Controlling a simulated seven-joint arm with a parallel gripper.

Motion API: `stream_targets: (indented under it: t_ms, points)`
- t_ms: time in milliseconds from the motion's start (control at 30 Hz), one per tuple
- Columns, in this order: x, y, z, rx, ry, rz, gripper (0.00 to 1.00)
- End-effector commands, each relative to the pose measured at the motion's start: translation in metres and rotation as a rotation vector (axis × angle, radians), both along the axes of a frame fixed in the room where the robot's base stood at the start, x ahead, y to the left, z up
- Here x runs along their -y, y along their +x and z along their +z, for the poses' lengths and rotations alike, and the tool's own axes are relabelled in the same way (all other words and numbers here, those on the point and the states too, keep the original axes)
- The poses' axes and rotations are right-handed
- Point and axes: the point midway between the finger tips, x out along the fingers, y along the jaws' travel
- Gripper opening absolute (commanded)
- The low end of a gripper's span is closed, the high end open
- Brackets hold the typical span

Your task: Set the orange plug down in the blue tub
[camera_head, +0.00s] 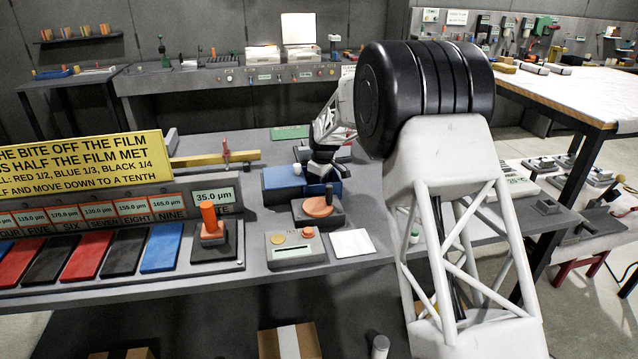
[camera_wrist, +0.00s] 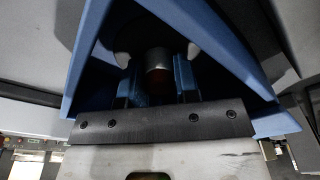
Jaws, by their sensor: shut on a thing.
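The blue tub (camera_head: 283,178) stands on the grey bench in the middle of the head view. My gripper (camera_head: 322,170) reaches down at the tub's right side, and its fingers are hard to make out there. In the wrist view, blue tub walls (camera_wrist: 222,50) rise on both sides of my gripper (camera_wrist: 158,80). It is shut on a short cylinder, taken as the orange plug (camera_wrist: 158,62), with a grey metallic part and a dark reddish part in shadow. Whether the plug touches the tub floor cannot be told. The head view does not show it.
A block with an orange disc and black knob (camera_head: 318,207) sits just in front of the tub. A grey box (camera_head: 295,250) and a white sheet (camera_head: 352,243) lie nearer.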

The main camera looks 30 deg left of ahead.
Motion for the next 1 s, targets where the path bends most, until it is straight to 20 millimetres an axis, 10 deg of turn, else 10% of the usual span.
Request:
stream_targets:
  t_ms: [167, 200, 367, 1000]
  points:
    - [0.000, 0.000, -0.003, 0.000, 0.000, 0.000, 0.03]
    - [0.000, 0.000, -0.003, 0.000, 0.000, 0.000, 0.32]
    - [0.000, 0.000, -0.003, 0.000, 0.000, 0.000, 0.55]
    - [0.002, 0.000, 0.020, 0.001, 0.001, 0.000, 0.55]
